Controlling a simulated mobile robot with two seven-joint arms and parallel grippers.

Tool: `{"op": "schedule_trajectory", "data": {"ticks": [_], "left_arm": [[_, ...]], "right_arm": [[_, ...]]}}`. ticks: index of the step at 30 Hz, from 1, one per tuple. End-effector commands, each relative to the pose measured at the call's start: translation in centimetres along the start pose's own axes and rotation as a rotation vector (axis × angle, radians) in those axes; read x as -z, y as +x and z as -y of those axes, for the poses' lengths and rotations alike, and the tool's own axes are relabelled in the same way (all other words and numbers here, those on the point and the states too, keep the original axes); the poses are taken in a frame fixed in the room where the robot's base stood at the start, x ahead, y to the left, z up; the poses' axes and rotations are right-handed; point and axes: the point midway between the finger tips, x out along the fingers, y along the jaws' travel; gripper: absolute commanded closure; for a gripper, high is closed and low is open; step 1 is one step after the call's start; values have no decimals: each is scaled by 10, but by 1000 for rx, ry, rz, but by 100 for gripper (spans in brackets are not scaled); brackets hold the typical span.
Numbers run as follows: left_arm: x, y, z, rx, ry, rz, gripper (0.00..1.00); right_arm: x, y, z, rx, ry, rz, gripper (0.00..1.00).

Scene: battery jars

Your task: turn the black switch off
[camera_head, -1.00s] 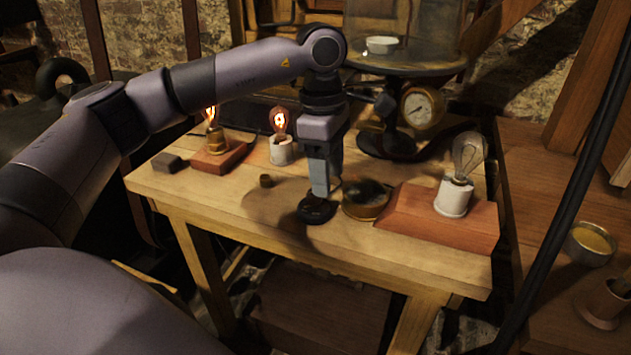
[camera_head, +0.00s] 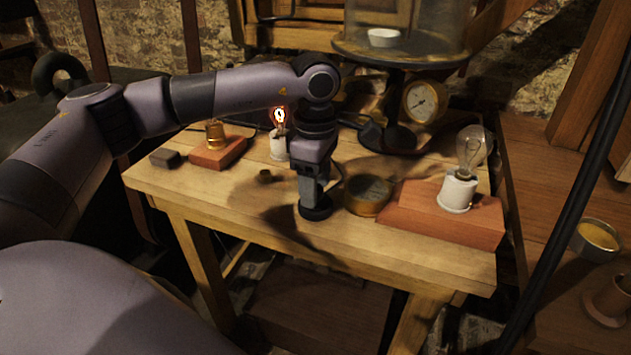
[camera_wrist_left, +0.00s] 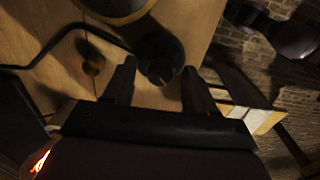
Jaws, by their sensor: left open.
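The black switch (camera_head: 317,209) has a round black base and stands on the wooden table's front part. It also shows as a dark round shape between the fingers in the left wrist view (camera_wrist_left: 161,57). My left gripper (camera_head: 312,192) points down right at the switch and covers its upper part in the head view. Its two fingers (camera_wrist_left: 160,72) are open on either side of the switch's dark knob; contact cannot be told. The lever's position is too dark to read. My right gripper is out of view.
A brass round box (camera_head: 368,194) sits just right of the switch. A clear bulb (camera_head: 470,152) in a white socket stands on a reddish block. A lit bulb (camera_head: 279,116) glows behind my gripper.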

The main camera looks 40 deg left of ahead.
Motion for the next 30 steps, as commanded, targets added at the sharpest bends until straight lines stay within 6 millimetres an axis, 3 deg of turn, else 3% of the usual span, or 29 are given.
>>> {"op": "schedule_trajectory", "data": {"ticks": [2,6,7,19,30], "left_arm": [[0,0,0,0,0,0,47],[0,0,0,1,0,1,93],[0,0,0,1,0,1,100],[0,0,0,2,-58,1,100],[-1,-1,0,3,-336,1,100]], "right_arm": [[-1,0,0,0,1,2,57],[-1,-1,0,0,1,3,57],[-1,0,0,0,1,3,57],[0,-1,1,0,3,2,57],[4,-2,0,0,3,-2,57]]}}
